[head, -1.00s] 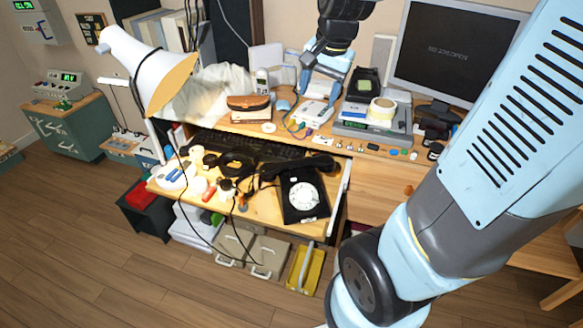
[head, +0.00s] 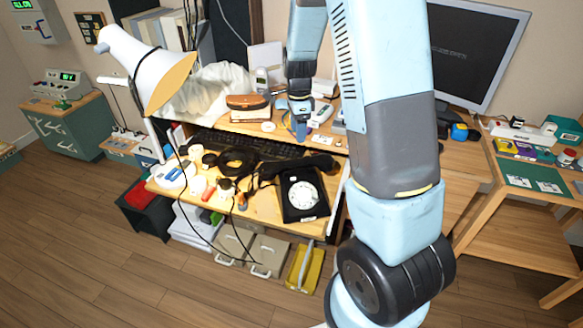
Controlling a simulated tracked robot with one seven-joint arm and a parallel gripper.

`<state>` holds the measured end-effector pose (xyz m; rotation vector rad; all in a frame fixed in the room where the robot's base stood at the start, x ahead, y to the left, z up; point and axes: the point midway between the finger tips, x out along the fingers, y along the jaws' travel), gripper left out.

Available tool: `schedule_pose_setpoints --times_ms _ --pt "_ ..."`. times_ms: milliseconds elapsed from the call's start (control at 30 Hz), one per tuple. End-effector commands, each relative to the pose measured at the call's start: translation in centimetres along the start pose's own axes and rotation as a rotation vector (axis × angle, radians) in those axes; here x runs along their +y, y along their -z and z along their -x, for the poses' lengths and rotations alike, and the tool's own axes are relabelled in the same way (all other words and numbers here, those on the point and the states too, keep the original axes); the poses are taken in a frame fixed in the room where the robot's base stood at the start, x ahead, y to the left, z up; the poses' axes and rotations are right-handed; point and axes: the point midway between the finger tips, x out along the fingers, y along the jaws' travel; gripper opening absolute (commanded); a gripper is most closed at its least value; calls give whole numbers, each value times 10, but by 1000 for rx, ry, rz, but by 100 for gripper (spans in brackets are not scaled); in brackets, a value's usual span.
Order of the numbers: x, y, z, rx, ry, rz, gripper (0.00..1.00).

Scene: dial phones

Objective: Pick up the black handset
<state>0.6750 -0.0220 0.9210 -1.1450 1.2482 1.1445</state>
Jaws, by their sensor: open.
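The black handset (head: 296,166) lies on the pulled-out lower surface of the desk, just behind the black dial phone (head: 303,207) with its round white dial. Its left end is hard to tell from the dark cords and parts beside it. My gripper (head: 300,131) points down and appears a little behind and above the handset in the head view, apart from it. The jaws are open, with nothing seen between them.
A black keyboard (head: 252,145) lies behind the handset. Coiled black cable (head: 237,160) and small parts crowd the left. A white lamp (head: 150,68) leans over that side. A brown case (head: 248,102) stands on the upper desk. My arm hides the desk's right part.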

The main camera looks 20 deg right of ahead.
Motion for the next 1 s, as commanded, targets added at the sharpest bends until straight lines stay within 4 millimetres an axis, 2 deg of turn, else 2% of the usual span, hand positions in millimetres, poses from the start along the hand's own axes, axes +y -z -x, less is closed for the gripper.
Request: schedule_pose_setpoints --times_ms 400,767,1000 --pt "1 0 -65 1 -4 -4 64" --pt "1 -1 -91 0 -3 -2 64" --pt "2 -3 -124 1 -4 -1 64"
